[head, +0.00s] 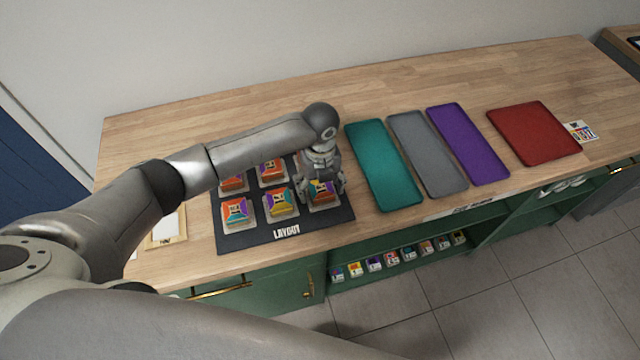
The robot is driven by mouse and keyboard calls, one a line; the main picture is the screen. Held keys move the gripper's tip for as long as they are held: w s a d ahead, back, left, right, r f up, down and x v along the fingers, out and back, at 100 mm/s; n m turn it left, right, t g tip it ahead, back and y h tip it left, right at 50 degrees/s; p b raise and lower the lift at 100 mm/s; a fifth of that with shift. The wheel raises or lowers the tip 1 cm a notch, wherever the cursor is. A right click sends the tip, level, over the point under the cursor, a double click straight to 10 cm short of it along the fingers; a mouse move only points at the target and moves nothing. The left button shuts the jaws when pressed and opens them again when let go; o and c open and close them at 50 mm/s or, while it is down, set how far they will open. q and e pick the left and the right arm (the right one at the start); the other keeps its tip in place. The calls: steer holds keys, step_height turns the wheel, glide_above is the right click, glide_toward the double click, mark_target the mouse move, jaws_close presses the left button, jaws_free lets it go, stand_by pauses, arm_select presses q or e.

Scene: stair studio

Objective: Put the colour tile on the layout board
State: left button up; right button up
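The dark layout board (235,242), lettered "LAYOUT" at its front edge, lies on the wooden counter. Several colour tiles stand on it in two rows, among them an orange-and-teal one (237,212) at front left and a yellow-and-purple one (281,203) at front middle. My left gripper (325,188) points down over the board's front right, at a multicoloured tile (323,194). Its fingers are beside this tile, but I cannot tell whether they grip it. The arm hides part of the back row. My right gripper is not in view.
Teal (383,165), grey (428,153), purple (467,145) and red (534,133) trays lie empty to the right. A small card (580,132) lies beyond the red one. More small tiles (392,259) line a shelf below the counter (220,110), whose back strip is clear.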

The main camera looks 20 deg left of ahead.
mark_target(320, 186)
arm_select(q)
steer(key=shift+r, duration=0.55)
step_height(320, 186, up, 11)
steer(key=b, duration=0.1)
steer(key=shift+r+b, duration=0.15)
steer(key=shift+b, duration=0.15)
steer(key=shift+s, duration=0.1)
